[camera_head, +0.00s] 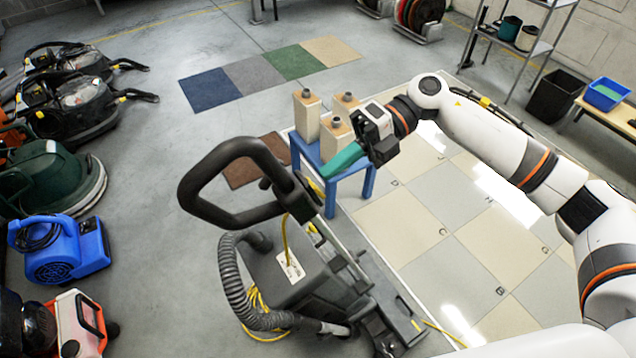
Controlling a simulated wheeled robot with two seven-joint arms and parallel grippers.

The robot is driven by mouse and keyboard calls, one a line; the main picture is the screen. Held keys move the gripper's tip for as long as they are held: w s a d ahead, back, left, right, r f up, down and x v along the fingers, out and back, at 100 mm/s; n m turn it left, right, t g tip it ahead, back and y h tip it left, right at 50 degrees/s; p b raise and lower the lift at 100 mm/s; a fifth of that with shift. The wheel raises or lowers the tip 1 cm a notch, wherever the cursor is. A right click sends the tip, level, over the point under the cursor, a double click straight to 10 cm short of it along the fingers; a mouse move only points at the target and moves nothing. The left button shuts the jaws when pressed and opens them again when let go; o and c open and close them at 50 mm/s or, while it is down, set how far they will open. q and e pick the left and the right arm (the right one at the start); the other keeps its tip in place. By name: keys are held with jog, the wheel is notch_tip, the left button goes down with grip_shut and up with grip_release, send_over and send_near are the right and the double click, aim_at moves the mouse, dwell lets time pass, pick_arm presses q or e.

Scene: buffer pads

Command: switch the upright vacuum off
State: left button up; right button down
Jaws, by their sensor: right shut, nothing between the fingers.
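The upright vacuum (282,262) stands in the middle foreground, with a black loop handle (222,150) at its top, a ribbed grey hose and a yellow cord. My right gripper (328,172) comes in from the right, its teal fingers shut and empty. In the picture, its fingertips are at the right side of the handle's lower end, where the loop joins the stem. I cannot tell whether they touch it. A switch is not clearly visible; the fingertips and handle may hide it. My left gripper is out of view.
A blue stool (330,174) with several beige containers stands just behind the gripper. A blue blower (62,254) and black floor machines (72,100) line the left. Carpet samples (250,76) lie at the back. The floor left of the vacuum is clear.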

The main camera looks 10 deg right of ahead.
jog(key=v, duration=0.4)
jog(key=shift+d, duration=0.15)
dwell(0.6)
